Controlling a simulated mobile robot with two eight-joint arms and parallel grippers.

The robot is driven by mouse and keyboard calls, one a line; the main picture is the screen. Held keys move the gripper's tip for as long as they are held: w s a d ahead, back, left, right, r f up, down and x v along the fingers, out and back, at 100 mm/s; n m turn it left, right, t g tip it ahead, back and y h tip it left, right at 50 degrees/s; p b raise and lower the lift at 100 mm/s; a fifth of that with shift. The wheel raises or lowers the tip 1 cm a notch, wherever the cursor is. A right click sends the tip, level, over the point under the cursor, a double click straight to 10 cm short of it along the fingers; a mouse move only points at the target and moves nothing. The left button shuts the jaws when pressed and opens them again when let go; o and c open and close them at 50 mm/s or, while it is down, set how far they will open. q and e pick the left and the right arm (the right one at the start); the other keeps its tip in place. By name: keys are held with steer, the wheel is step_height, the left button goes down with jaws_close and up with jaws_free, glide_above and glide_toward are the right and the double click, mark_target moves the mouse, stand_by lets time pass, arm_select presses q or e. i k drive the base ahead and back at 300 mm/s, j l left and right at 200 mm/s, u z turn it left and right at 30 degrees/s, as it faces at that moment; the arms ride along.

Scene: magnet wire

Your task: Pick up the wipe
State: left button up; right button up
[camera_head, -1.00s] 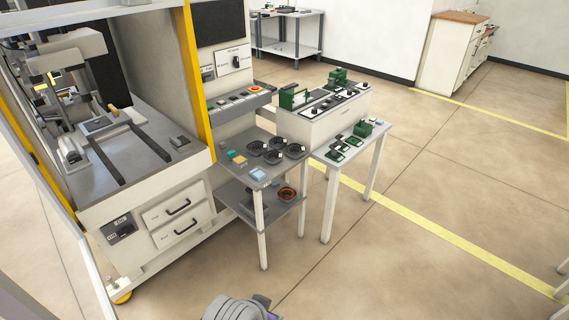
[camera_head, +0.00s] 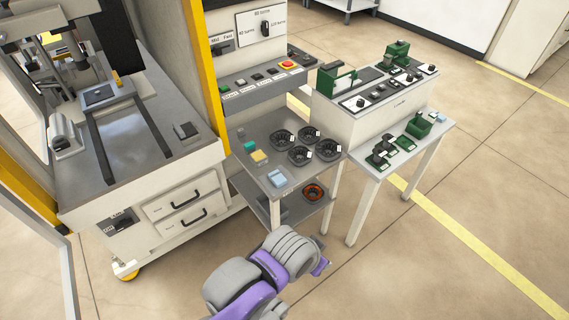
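A light blue folded piece that looks like the wipe (camera_head: 277,178) lies near the front corner of the small grey side table (camera_head: 262,140). A small yellow block (camera_head: 259,157) and a green one (camera_head: 250,146) lie behind it to the left. One of my arms, grey and purple, reaches up from the bottom edge, in front of and below the table, apart from the wipe. I cannot tell which arm it is.
A machine with a yellow post (camera_head: 200,70) stands at left, a white table (camera_head: 437,133) with green fixtures at right. Floor in front is free.

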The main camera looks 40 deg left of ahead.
mark_target(279, 180)
steer(key=i+j, duration=0.1)
steer(key=j, duration=0.5)
steer(key=i+j+z, duration=0.1)
steer(key=j, duration=0.55)
steer(key=i+j, duration=0.15)
steer(key=j, duration=0.45)
steer(key=z, duration=0.05)
